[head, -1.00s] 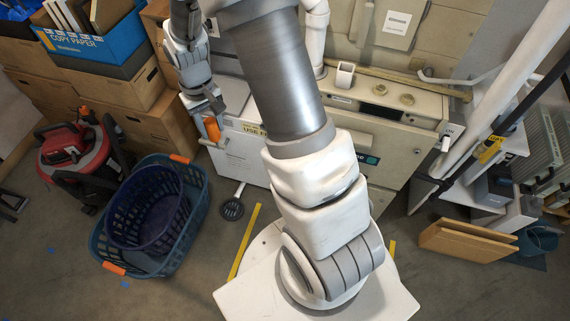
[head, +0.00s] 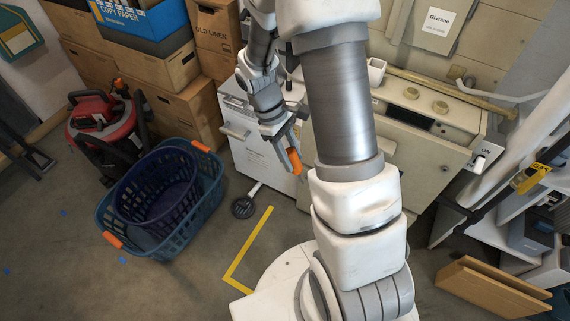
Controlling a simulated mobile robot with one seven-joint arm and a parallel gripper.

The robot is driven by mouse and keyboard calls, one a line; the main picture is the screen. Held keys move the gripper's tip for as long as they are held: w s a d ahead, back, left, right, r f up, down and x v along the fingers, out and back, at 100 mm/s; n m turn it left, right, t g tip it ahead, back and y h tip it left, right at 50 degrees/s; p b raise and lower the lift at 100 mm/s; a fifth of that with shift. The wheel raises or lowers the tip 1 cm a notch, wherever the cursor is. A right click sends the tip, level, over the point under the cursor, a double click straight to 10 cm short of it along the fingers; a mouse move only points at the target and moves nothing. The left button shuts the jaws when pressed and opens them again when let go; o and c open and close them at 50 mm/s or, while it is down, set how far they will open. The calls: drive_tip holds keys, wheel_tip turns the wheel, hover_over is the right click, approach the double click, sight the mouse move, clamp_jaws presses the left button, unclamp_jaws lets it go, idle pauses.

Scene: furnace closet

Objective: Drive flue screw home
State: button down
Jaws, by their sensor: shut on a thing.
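My gripper (head: 287,148) is shut on an orange-handled tool (head: 295,163), probably a screwdriver. Its orange handle shows between and below the fingers, and its tip cannot be made out. The gripper hangs in front of the beige furnace (head: 415,155), near its left side and a white cabinet (head: 238,130). I cannot make out the flue screw; my arm hides much of the furnace.
A teal laundry basket (head: 207,205) with a dark blue one inside stands on the floor at left. A red vacuum (head: 95,125) and cardboard boxes (head: 180,115) are behind it. Yellow tape (head: 250,250) marks clear floor.

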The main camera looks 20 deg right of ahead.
drive_tip(key=w+d+f+n+t+h+b, duration=0.1)
drive_tip(key=d+f+n+t+h+b, duration=0.2)
drive_tip(key=d+f+n+h+b, duration=0.65)
drive_tip(key=w+a+f+n+t+h+b, duration=0.1)
drive_tip(key=w+a+n+t+h+b, duration=0.1)
drive_tip(key=w+a+n+t+b, duration=0.5)
drive_tip(key=w+n+t+b, duration=0.1)
drive_tip(key=n+t+b, duration=0.1)
drive_tip(key=t+b, duration=0.2)
drive_tip(key=shift+w+a+f+t+b, duration=0.15)
drive_tip(key=shift+w+a+t+b, duration=0.2)
drive_tip(key=shift+b, duration=0.65)
drive_tip(key=shift+s, duration=0.2)
drive_tip(key=x, duration=0.8)
drive_tip(key=shift+w+d, duration=0.2)
drive_tip(key=shift+d, duration=0.1)
